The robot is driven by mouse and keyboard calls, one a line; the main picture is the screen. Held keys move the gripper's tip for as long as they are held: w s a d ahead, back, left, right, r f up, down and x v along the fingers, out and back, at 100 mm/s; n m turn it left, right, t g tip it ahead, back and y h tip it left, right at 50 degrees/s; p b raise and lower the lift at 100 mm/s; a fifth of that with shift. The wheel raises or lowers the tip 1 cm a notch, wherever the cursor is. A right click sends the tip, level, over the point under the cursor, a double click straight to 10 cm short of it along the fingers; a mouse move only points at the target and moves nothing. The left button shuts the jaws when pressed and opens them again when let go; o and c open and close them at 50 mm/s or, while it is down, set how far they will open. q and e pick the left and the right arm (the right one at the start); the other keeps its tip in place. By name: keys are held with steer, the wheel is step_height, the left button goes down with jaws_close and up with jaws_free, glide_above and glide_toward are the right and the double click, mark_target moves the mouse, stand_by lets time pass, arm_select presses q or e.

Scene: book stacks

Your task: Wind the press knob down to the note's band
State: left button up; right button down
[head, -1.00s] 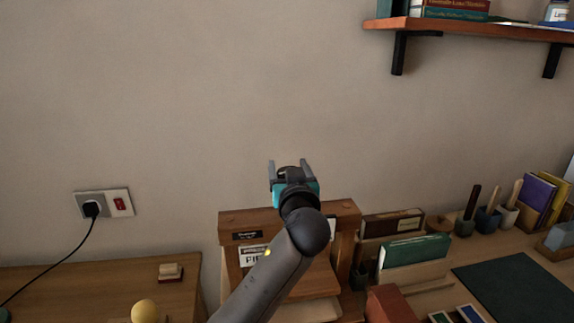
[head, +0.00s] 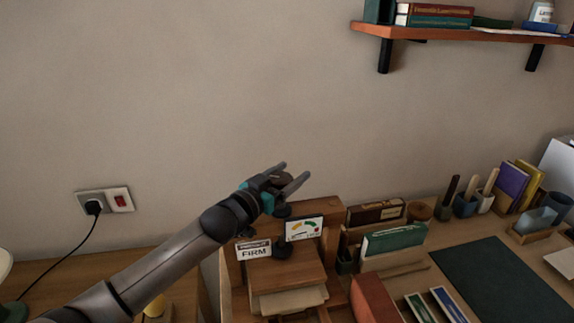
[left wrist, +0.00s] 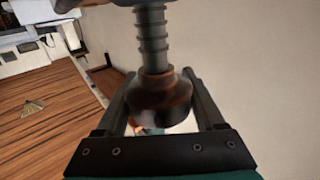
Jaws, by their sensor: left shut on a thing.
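The wooden book press (head: 335,240) stands on the desk against the wall. My left gripper (head: 294,173) is above its top beam, shut on the dark brown press knob (head: 280,181). In the left wrist view the knob (left wrist: 158,102) sits between the two fingers, with the ribbed screw (left wrist: 152,42) running from it. The note (head: 253,250) on the press reads FIRM. A white gauge card (head: 304,228) beside it has a coloured arc; its needle is too small to read surely. Beneath is the wooden press plate (head: 287,270) over a pale block (head: 290,299). My right gripper is not in view.
A shelf (head: 450,34) hangs at upper right. A plugged socket (head: 103,201) is on the left wall. The wall above the press is clear.

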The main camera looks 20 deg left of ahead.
arm_select(q)
steer(key=shift+w+d+r+m+h+p, duration=0.1)
steer(key=shift+r+m+h+p, duration=0.2)
steer(key=shift+r+m+h, duration=0.5)
steer(key=o, duration=1)
steer(key=shift+f, duration=0.25)
steer(key=o, duration=0.4)
steer(key=shift+f+g, duration=0.3)
steer(key=shift+c, duration=0.2)
steer(key=shift+s, duration=0.2)
steer(key=shift+s+a+f, duration=0.15)
steer(key=shift+s+a, duration=0.05)
steer(key=shift+s, duration=0.4)
steer(key=p+v, duration=0.1)
steer(key=v, duration=1.2)
steer(key=shift+s+a, duration=0.15)
steer(key=shift+s, duration=0.2)
